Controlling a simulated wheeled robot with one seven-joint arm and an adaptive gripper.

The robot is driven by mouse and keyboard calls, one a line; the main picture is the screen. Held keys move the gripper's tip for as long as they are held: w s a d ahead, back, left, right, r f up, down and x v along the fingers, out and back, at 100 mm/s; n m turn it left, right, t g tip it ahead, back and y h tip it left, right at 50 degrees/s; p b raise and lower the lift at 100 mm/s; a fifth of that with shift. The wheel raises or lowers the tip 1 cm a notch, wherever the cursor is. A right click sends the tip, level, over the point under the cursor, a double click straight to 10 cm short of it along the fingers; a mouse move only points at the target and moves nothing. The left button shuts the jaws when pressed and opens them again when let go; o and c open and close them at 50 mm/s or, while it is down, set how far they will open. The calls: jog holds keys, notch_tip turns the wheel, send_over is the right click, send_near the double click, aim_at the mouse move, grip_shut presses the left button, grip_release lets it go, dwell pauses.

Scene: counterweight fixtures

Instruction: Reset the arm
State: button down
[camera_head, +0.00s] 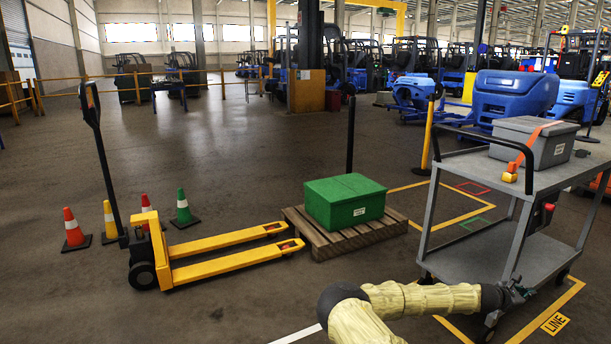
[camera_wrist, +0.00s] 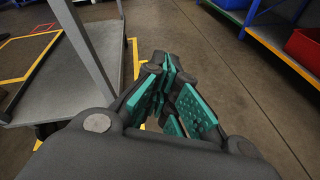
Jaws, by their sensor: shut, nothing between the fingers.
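My gripper (camera_head: 519,292) is at the end of my arm, which has a pale yellow cover, at the lower right of the head view. It is low beside the near side of the grey cart (camera_head: 478,252), close to its lower shelf. In the wrist view my gripper (camera_wrist: 168,82) shows teal pads drawn together at the tips with nothing between them. The cart's post and lower shelf (camera_wrist: 75,82) lie to its left there. I cannot tell from these views whether the gripper touches the cart.
A grey box (camera_head: 532,146) with an orange strap sits on the cart top. A green box (camera_head: 344,203) rests on a wooden pallet (camera_head: 375,234). A yellow pallet jack (camera_head: 225,242) and several cones stand left. Shelving (camera_wrist: 265,45) with a red bin (camera_wrist: 304,45) is at right; floor between is clear.

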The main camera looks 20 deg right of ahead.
jog(key=s+a+f+m+g+y, duration=0.1)
jog(key=s+a+f+m+y, duration=0.5)
jog(key=s+a+f, duration=1.2)
jog(key=s+a+f+m+y, duration=0.2)
jog(key=s+a+f+m, duration=0.15)
jog(key=a, duration=0.85)
jog(key=s+a+f+m+y, duration=0.25)
jog(key=a+f, duration=0.25)
jog(key=a, duration=0.8)
jog(key=s+a+r+m+t+y, duration=0.1)
jog(key=s+a+r+y, duration=0.15)
jog(key=a, duration=1.15)
jog(key=s+a+r+m+y, duration=0.2)
jog(key=a+r, duration=0.1)
jog(key=a, duration=1)
notch_tip(320, 180, up, 23)
jog(key=p, duration=2.3)
jog(key=shift+d, duration=0.15)
jog(key=shift+s+d, duration=0.1)
